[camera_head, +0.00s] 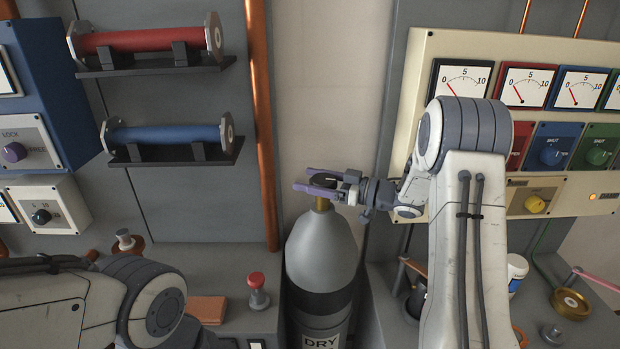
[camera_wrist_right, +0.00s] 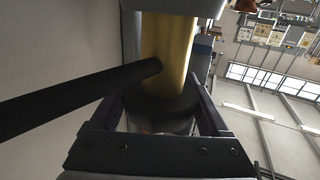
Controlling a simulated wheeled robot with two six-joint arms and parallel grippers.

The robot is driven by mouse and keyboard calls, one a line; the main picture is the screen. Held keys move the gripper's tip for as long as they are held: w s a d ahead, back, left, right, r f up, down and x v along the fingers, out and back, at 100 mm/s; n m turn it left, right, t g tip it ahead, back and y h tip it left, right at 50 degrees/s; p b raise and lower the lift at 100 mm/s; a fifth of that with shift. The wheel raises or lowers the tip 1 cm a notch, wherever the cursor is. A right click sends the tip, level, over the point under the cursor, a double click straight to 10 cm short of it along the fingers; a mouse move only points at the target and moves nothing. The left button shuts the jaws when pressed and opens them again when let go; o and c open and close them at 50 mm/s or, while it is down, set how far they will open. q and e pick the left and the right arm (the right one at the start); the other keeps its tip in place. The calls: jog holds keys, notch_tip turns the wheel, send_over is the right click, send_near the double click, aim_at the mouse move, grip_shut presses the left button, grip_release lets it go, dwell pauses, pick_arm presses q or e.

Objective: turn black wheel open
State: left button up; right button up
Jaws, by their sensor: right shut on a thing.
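The black wheel (camera_head: 325,181) sits on the brass valve stem on top of a grey gas cylinder (camera_head: 320,250) with a black band and the label "DRY". My right gripper (camera_head: 318,182) reaches in from the right, and its purple fingers lie on either side of the wheel, shut on it. In the right wrist view the fingers flank a dark round part (camera_wrist_right: 165,110) below the brass stem (camera_wrist_right: 168,50). A black bar crosses that view from the left. My left arm shows at the lower left of the head view; its gripper is out of view.
Red (camera_head: 140,40) and blue (camera_head: 165,134) cylinders sit on wall brackets at the upper left. A gauge panel (camera_head: 410,110) with knobs stands at the right. A copper pipe (camera_head: 262,130) runs left of the cylinder. A red button (camera_head: 257,281) stands on the left ledge.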

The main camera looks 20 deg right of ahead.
jog(key=shift+s+r+n+g+y, duration=0.1)
jog(key=shift+r+n+g+y, duration=0.1)
jog(key=shift+n+g+y, duration=0.85)
jog(key=shift+g, duration=0.25)
jog(key=o, duration=1.2)
jog(key=shift+a, duration=0.1)
jog(key=shift+f, duration=0.1)
jog(key=shift+s+d+f, duration=0.1)
jog(key=shift+s+d, duration=0.1)
jog(key=shift+d, duration=0.15)
jog(key=b+v, duration=0.1)
jog(key=v, duration=0.3)
jog(key=b+v, duration=0.1)
jog(key=v, duration=0.1)
jog(key=shift+s+d+r+b, duration=0.2)
jog(key=shift+d+r+b, duration=0.1)
